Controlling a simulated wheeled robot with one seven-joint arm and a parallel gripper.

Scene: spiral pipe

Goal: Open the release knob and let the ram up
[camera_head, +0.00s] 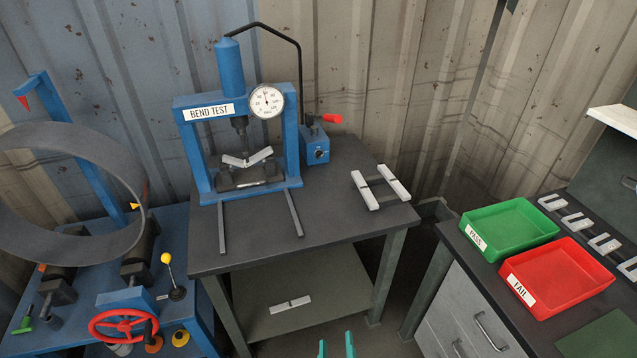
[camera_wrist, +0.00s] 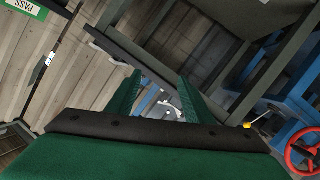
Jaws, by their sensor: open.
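The blue bend-test press (camera_head: 292,150) stands on the dark table against the wall. Its dark ram (camera_head: 240,128) is down, with its tip at or close to the middle of a V-bent pale strip (camera_head: 247,157) over the dark die (camera_head: 250,178). A blue pump block (camera_head: 315,143) stands right of the press, with a red-ended lever (camera_head: 331,118). A small dark knob (camera_head: 319,154) shows on its front face; its setting is too small to read. My gripper (camera_head: 336,348) is open and empty at the bottom edge, far below the pump; the wrist view shows its green fingers apart.
Another strip (camera_head: 290,305) lies on the lower shelf. Green PASS (camera_head: 510,229) and red FAIL (camera_head: 557,279) trays stand right. A blue machine with a red handwheel (camera_head: 124,326) is left.

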